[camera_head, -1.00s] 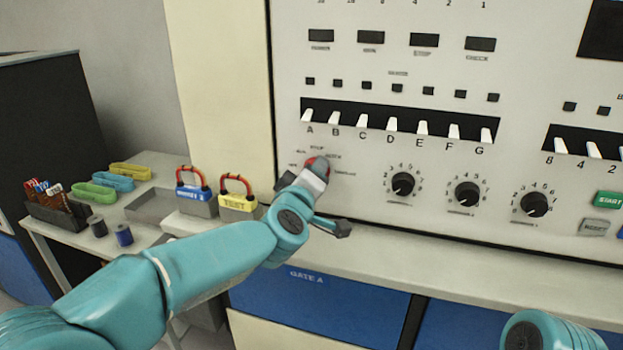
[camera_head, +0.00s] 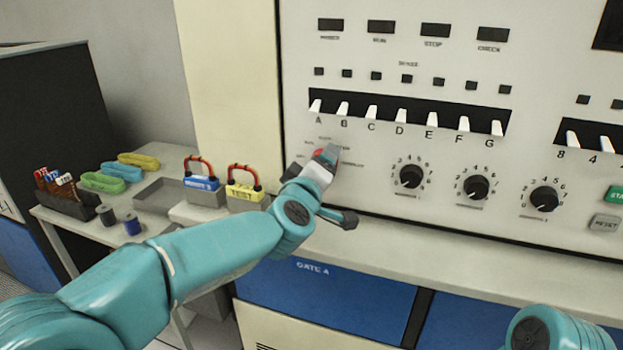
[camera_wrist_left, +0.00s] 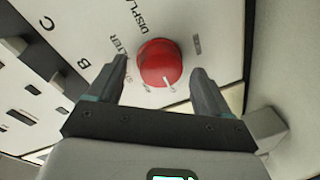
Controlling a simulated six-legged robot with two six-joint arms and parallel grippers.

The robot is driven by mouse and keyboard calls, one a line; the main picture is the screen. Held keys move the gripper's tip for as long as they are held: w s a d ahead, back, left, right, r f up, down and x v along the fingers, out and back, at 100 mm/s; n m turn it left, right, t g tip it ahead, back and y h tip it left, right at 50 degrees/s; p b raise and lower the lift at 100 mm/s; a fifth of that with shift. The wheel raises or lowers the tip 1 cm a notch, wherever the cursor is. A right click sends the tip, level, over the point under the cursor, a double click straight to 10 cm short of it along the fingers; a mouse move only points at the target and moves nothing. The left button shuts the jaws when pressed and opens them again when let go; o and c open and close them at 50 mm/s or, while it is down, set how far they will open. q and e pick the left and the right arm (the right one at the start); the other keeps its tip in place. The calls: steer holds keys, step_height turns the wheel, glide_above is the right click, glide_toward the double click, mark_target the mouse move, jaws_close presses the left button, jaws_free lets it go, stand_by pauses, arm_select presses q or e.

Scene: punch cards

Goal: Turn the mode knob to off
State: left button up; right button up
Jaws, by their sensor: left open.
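The mode knob is a red round knob (camera_wrist_left: 160,62) with a white pointer, in the left wrist view. Printed labels, among them DISPLAY and ALTER, stand around it on the white panel. My left gripper (camera_wrist_left: 165,80) is open, with one finger on each side of the knob; I cannot tell whether they touch it. In the head view my left gripper (camera_head: 325,160) is up at the panel below the lever marked B and hides most of the knob. My right gripper is out of view; only part of my right arm shows at the lower right.
White levers (camera_head: 401,116) run above the knob. Black dials (camera_head: 411,176) stand to its right. A ledge (camera_head: 450,255) runs below the panel.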

arm_select(q)
steer(key=b+v, duration=0.1)
steer(key=v, duration=1.5)
